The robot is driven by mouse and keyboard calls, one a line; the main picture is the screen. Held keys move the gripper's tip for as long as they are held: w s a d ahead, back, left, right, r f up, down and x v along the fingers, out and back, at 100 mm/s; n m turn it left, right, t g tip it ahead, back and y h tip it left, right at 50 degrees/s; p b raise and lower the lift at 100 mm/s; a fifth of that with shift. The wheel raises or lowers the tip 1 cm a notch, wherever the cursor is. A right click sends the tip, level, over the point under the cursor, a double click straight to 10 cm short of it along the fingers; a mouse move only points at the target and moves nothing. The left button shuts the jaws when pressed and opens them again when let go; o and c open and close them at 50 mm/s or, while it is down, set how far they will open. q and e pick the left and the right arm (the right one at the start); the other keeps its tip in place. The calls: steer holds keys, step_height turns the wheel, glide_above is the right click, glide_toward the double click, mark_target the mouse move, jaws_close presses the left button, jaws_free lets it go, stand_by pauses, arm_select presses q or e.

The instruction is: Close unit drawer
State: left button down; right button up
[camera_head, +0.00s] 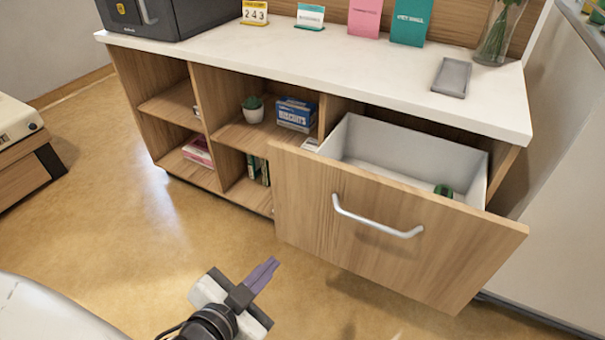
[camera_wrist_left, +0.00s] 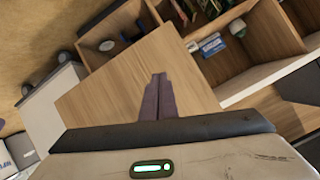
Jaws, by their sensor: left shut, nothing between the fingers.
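The unit drawer (camera_head: 400,230) is pulled well out of the wooden cabinet's right end. It has a wood front with a silver bar handle (camera_head: 376,222) and a white inside, where a small green object (camera_head: 443,190) lies. My left gripper (camera_head: 263,274) is in front of the cabinet, low and to the left of the drawer front, apart from it. Its purple fingers are together with nothing between them. In the left wrist view the fingers (camera_wrist_left: 158,98) point towards a wooden panel (camera_wrist_left: 125,75) that looks like the drawer front. My right gripper is not in view.
The white cabinet top (camera_head: 300,60) carries a microwave, cards, a grey tray (camera_head: 452,78) and a glass vase (camera_head: 497,35). Open shelves hold a potted plant (camera_head: 252,109), a biscuits box (camera_head: 295,114) and books. The floor left of the drawer is clear.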

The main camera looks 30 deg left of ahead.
mark_target(298, 164)
arm_select(q)
step_height(298, 164, up, 14)
steer(key=s+a+m+t+h, duration=0.15)
steer(key=m+t, duration=0.35)
steer(key=m, duration=0.9)
steer(key=shift+y, duration=0.25)
steer(key=w+b, duration=0.1)
steer(key=w, duration=1.2)
steer(key=shift+w+d+f+b, duration=0.1)
steer(key=shift+w+f+b, duration=0.1)
steer(key=shift+b, duration=0.15)
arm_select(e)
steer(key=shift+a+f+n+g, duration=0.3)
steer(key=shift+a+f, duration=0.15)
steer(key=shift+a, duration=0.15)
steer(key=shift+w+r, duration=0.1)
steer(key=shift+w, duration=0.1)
